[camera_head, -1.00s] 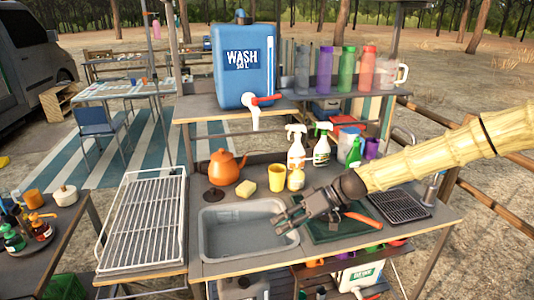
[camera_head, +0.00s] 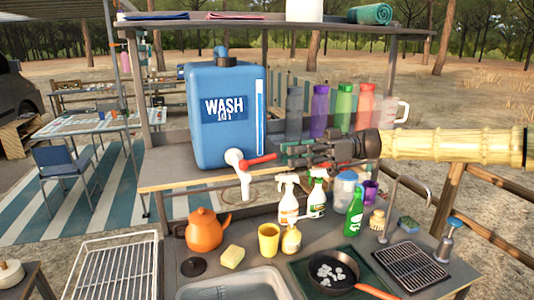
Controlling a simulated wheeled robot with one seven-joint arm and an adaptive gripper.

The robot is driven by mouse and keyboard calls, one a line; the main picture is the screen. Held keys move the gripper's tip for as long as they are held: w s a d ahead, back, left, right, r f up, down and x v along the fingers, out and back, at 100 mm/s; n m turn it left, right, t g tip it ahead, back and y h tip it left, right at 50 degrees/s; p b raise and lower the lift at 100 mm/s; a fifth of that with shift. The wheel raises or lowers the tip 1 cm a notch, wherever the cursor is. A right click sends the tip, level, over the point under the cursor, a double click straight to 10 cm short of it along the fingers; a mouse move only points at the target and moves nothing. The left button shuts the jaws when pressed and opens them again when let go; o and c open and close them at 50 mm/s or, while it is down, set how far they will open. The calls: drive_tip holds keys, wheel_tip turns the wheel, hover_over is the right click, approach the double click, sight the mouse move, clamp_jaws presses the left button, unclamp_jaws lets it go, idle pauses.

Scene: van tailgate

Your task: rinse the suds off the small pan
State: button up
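The small dark pan (camera_head: 321,280) lies on a dark green mat (camera_head: 297,267) right of the sink, with white suds in it and an orange handle (camera_head: 376,291) pointing to the lower right. The blue wash-water container (camera_head: 222,132) stands on the shelf. Its white tap (camera_head: 244,184) has a red lever (camera_head: 263,160) pointing right, and no water stream shows. The grey sink (camera_head: 235,284) is partly cut off below. My gripper (camera_head: 287,156) points left, its fingers apart and empty, close to the lever's right end; whether it touches is unclear.
An orange kettle (camera_head: 205,231), yellow sponge (camera_head: 232,257), yellow cup (camera_head: 268,240) and spray bottles (camera_head: 288,203) stand behind the sink. Several coloured bottles (camera_head: 343,106) line the shelf near my arm. A wire drying rack (camera_head: 115,270) is at left, a dark grate (camera_head: 410,263) at right.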

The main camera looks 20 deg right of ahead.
sight(268, 158)
drive_tip(key=a+p, duration=0.2)
drive_tip(key=a, duration=0.4)
drive_tip(key=shift+a, duration=0.4)
clamp_jaws()
